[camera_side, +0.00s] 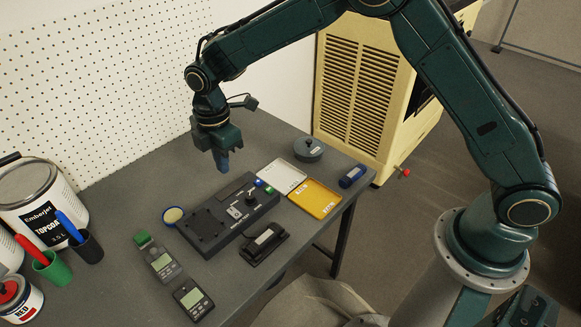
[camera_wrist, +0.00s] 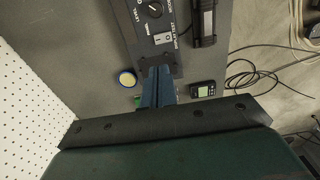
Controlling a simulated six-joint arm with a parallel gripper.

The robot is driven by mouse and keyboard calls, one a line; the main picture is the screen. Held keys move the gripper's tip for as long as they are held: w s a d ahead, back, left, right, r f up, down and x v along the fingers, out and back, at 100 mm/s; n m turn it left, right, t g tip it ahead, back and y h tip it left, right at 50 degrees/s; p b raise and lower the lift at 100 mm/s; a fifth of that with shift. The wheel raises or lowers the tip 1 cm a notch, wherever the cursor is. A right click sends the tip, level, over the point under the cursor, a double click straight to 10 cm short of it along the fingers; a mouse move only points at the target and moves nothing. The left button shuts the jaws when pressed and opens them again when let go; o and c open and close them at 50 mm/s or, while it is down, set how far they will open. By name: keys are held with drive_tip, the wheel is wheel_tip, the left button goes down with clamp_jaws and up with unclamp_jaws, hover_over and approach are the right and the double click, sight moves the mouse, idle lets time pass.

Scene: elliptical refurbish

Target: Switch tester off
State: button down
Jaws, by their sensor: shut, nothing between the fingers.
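The tester (camera_side: 205,229) is a dark box lying on the grey table, with a light-marked panel, a knob and a small switch (camera_side: 234,213). A blue light (camera_side: 259,182) and a green one (camera_side: 269,190) show at its right end. In the wrist view the tester's panel (camera_wrist: 143,41) runs up from the fingers, with the knob (camera_wrist: 155,10) at the top and a pale switch (camera_wrist: 163,39) below it. My gripper (camera_side: 223,168) points down above the table, apart from the tester, its blue fingers together and empty. In the wrist view the gripper (camera_wrist: 158,72) covers the tester's lower part.
A black device (camera_side: 264,243) lies close in front of the tester. A yellow round tin (camera_side: 173,215) and two meters (camera_side: 193,299) are to the left. Paint cans (camera_side: 40,205) stand far left.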

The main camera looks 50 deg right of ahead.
sight(232, 210)
drive_tip(key=shift+w, duration=0.25)
drive_tip(key=shift+f, duration=0.1)
wheel_tip(232, 210, down, 14)
drive_tip(key=shift+r, duration=0.1)
idle(0.9)
drive_tip(key=shift+w+f, duration=0.1)
drive_tip(key=shift+f, duration=0.15)
drive_tip(key=shift+s, duration=0.2)
drive_tip(key=shift+s+r, duration=0.25)
drive_tip(key=shift+s, duration=0.35)
